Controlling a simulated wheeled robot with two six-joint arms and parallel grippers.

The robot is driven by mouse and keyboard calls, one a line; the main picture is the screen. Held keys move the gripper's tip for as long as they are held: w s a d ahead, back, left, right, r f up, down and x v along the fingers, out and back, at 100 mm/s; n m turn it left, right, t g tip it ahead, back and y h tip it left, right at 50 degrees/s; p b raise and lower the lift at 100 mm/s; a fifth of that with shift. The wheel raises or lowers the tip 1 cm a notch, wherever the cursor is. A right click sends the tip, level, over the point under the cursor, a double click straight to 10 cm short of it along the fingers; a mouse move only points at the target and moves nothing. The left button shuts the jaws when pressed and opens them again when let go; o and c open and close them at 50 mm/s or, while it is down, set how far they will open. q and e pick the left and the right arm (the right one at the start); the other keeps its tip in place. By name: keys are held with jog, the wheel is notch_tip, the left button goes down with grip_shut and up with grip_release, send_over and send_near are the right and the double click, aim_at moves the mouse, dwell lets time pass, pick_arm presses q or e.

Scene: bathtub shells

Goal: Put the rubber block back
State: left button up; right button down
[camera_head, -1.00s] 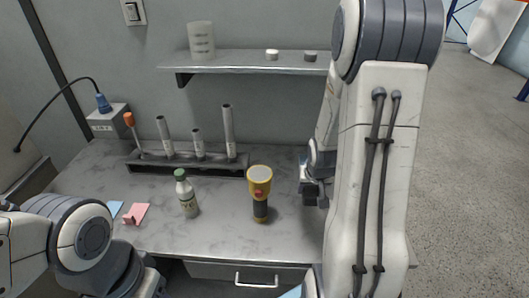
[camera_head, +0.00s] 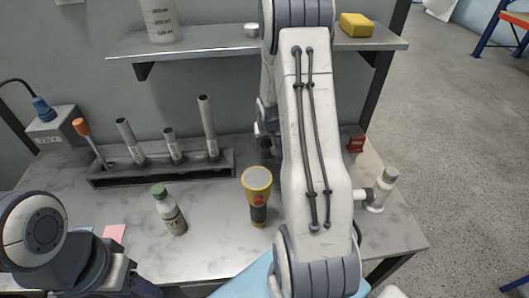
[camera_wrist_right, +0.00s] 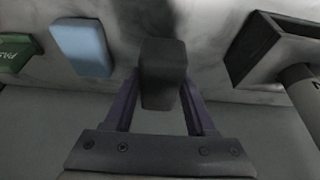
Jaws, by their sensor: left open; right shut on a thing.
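The rubber block (camera_wrist_right: 163,72) is a dark grey block. In the right wrist view it sits between the two fingers of my right gripper (camera_wrist_right: 160,88), which is shut on it. In the head view my right gripper (camera_head: 265,138) is at the back of the counter, just right of the tube rack, partly behind my right arm. The block cannot be made out there. Whether it touches the counter I cannot tell. My left gripper (camera_head: 125,287) is at the lower left edge, open, its fingers mostly out of view.
The tube rack (camera_head: 160,172) holds several tubes. A blue block (camera_wrist_right: 82,47) and green box (camera_wrist_right: 15,52) are beside my right gripper.

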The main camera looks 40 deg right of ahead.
jog(key=shift+w+d+f, duration=0.25)
jog(key=shift+w+f, duration=0.05)
jog(key=shift+w, duration=0.2)
jog(key=shift+w+d+f, duration=0.2)
jog(key=shift+w+f, duration=0.05)
jog(key=shift+w, duration=0.2)
jog(key=shift+w+f, duration=0.1)
jog(key=shift+f, duration=0.25)
notch_tip(320, 180, down, 4)
jog(key=b, duration=0.3)
jog(key=shift+r, duration=0.2)
jog(key=shift+f, duration=0.1)
jog(key=shift+c, duration=1.1)
grip_release()
